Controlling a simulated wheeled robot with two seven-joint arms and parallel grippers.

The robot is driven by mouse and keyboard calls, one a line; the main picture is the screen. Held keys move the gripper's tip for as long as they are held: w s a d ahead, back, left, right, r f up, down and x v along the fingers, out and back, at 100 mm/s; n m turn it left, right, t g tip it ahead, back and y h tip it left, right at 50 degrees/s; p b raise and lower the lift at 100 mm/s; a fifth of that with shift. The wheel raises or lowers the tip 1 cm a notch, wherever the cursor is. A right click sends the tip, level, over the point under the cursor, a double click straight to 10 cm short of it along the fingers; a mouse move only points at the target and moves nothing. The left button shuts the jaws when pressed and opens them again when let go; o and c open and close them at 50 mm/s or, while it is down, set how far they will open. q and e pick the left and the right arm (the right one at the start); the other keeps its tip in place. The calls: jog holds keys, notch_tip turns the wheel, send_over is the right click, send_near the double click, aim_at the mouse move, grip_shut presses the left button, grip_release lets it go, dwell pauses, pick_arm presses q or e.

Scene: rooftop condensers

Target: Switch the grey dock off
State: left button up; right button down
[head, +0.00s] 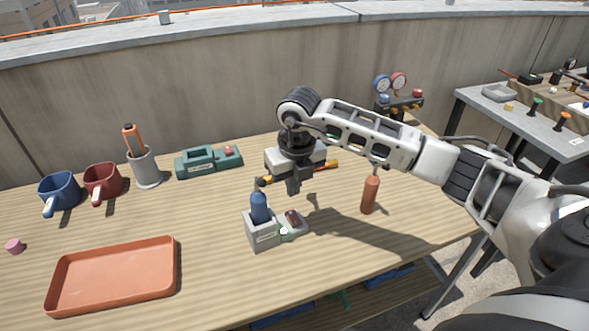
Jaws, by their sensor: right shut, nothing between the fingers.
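The grey dock (263,238) stands on the wooden table near the middle of the head view. A blue item (259,207) sits upright in its left part. On its right part is a dark red rocker-like piece (293,217) and a small light spot on a greenish panel. My right gripper (293,190) is shut and empty, pointing down just above and behind the dock, apart from it. My left gripper does not show.
An orange tray (112,275) lies at front left. Blue (60,190) and red mugs (102,181), a grey cup (145,168) and a green device (208,161) stand behind. A gauge set (397,101) is at the back.

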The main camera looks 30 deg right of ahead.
aim_at(292, 214)
jog(key=f, duration=0.4)
jog(key=w+f, duration=0.1)
jog(key=f, duration=0.2)
jog(key=shift+p, duration=0.35)
jog(key=shift+d+f+b, duration=0.1)
jog(key=shift+f+b, duration=0.2)
jog(key=shift+b, duration=0.05)
jog(key=shift+s, duration=0.15)
